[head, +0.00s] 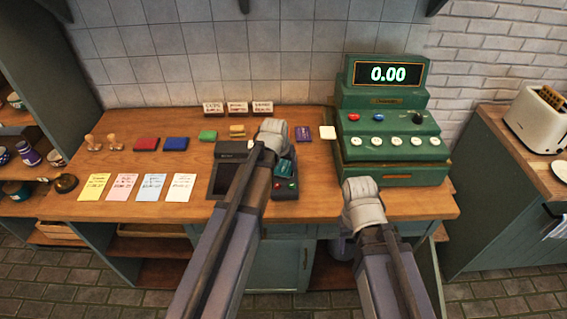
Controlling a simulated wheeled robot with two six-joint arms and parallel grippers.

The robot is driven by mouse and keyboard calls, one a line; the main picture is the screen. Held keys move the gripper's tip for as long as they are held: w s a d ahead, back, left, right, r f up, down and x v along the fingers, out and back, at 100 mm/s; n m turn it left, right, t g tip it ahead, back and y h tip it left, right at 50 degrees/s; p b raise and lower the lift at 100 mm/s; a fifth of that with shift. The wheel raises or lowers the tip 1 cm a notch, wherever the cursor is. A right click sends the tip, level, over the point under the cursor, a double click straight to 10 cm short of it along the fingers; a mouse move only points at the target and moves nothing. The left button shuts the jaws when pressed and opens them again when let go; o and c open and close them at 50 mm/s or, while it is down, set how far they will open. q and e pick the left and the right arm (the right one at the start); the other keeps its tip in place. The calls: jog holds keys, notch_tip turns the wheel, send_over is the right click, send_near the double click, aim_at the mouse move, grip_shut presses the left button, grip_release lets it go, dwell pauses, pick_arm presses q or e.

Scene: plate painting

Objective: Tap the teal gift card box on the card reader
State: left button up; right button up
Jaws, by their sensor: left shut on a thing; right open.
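The dark card reader (225,177) sits on the wooden counter left of the green cash register, with green and red buttons at its right side. My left gripper (275,150) is over the right part of the reader, and its arm hides the reader's middle. The teal gift card box (285,168) shows just right of that arm, at the gripper, above the reader's buttons. My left gripper is shut on it; whether the box touches the reader cannot be told. My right gripper (361,198) is open at the counter's front edge, before the register; its fingers are mostly hidden.
The green cash register (392,145) reads 0.00. Coloured notes (152,187) lie at the front left. A white toaster (540,118) stands at right.

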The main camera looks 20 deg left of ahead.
pick_arm(q)
notch_tip(320, 180, up, 10)
jog(key=p, duration=0.9)
jog(key=shift+p, duration=0.35)
notch_tip(320, 180, down, 7)
jog(key=b, duration=0.6)
jog(key=shift+b, duration=0.4)
jog(key=shift+r, duration=0.15)
